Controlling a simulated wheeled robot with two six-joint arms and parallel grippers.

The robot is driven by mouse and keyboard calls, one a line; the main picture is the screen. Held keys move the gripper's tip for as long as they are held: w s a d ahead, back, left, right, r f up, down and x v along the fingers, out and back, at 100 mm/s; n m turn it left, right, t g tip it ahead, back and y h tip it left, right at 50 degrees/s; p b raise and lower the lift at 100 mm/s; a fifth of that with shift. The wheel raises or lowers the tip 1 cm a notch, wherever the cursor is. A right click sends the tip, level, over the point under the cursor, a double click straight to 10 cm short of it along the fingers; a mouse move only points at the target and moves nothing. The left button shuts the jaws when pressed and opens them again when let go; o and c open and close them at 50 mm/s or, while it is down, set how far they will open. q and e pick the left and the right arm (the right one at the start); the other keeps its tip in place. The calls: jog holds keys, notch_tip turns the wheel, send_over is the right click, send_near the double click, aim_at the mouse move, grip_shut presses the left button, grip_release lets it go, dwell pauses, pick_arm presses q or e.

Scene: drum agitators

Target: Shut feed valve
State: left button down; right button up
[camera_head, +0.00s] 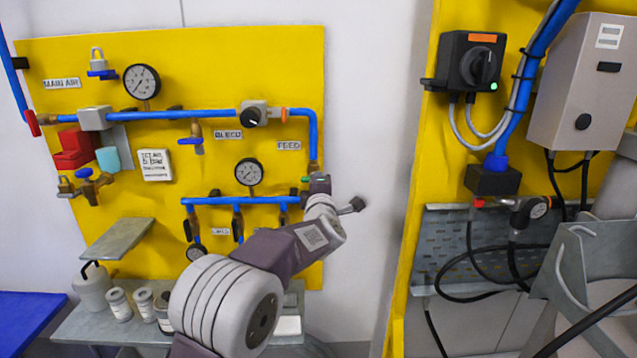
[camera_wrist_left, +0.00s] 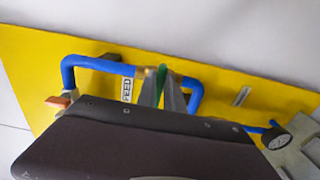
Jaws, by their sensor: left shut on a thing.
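The feed valve sits on the blue pipe below the FEED label (camera_head: 289,146) on the yellow panel. Its green handle (camera_head: 306,180) shows only as a small piece beside my left gripper (camera_head: 316,184). In the left wrist view the green handle (camera_wrist_left: 161,76) stands between the two grey fingertips (camera_wrist_left: 161,92), which are shut on it. The handle lies close to the pipe line in that view. My gripper and arm hide most of the valve in the head view. My right gripper is not in view.
A lower blue manifold (camera_head: 230,201) with small taps and a gauge (camera_head: 249,172) lies left of my gripper. The main air pipe (camera_head: 180,115) runs above. A shelf (camera_head: 90,325) with pots is below. White wall lies to the right.

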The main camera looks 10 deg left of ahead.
pick_arm(q)
jog(key=c, duration=1.5)
grip_release()
jog(key=shift+o, duration=0.2)
jog(key=b+v, duration=0.2)
jog(key=v, duration=0.7)
jog(key=shift+b, duration=0.3)
